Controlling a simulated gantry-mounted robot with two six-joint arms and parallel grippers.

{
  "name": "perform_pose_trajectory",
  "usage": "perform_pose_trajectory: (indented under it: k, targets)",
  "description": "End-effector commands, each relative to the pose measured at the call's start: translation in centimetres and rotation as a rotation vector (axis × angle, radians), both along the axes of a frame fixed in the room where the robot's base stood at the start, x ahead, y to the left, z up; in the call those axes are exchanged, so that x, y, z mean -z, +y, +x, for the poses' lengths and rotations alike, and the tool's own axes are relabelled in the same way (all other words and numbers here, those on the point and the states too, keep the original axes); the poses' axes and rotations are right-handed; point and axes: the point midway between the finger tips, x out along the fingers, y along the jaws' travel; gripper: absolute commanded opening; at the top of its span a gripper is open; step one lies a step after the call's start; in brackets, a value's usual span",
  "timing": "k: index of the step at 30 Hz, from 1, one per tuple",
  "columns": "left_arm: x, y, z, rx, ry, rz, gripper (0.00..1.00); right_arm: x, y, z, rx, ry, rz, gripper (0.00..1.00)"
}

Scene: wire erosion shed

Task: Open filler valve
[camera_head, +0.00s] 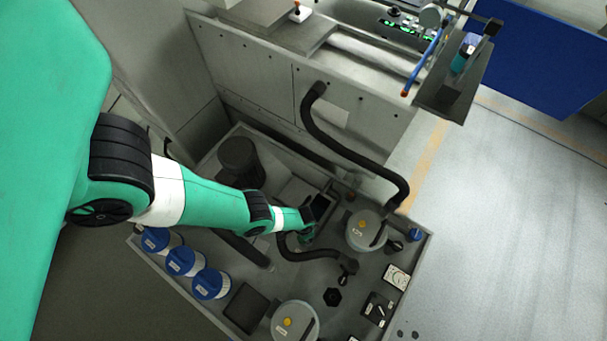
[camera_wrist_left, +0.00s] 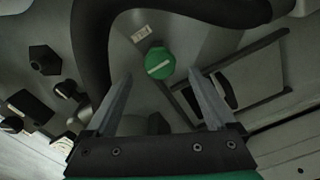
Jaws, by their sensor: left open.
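The filler valve appears to be the round green knob (camera_wrist_left: 160,63) with a white line across its face. It shows in the left wrist view, beside a small white label (camera_wrist_left: 141,33). My left gripper (camera_wrist_left: 160,76) is open and empty, with its two fingers on either side of the knob in the picture. I cannot tell the depth gap, and no contact shows. In the head view my left arm reaches in from the left, over the grey machine tray; its end largely hides the knob area. My right gripper is in neither view.
A thick black hose (camera_head: 335,140) arcs down to a round grey canister (camera_head: 366,230). In the wrist view a dark hose (camera_wrist_left: 92,60) curves close beside the knob. Blue-capped filters (camera_head: 182,261) line the near-left edge. A second canister (camera_head: 296,323) stands at the front. Open floor lies right.

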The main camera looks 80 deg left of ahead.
Motion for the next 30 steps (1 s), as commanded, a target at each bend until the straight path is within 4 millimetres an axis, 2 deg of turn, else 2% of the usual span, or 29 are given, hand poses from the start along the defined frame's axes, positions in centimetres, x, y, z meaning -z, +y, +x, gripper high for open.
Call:
perform_pose_trajectory:
  k: [1,6,17,20,30]
  targets:
    - [2.0,0.0,0.0,0.000,0.001,0.000,0.89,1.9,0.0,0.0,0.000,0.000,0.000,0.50]
    - [3.8,0.0,0.0,0.000,0.000,0.000,0.89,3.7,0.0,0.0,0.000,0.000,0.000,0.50]
    - [4.0,0.0,0.0,0.000,-0.001,0.000,0.89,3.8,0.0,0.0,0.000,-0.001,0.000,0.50]
    - [4.0,0.0,0.0,0.000,-0.001,0.000,0.75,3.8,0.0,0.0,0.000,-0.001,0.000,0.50]
    - [4.0,0.0,0.0,0.000,-0.001,0.000,0.14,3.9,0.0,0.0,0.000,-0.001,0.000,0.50]
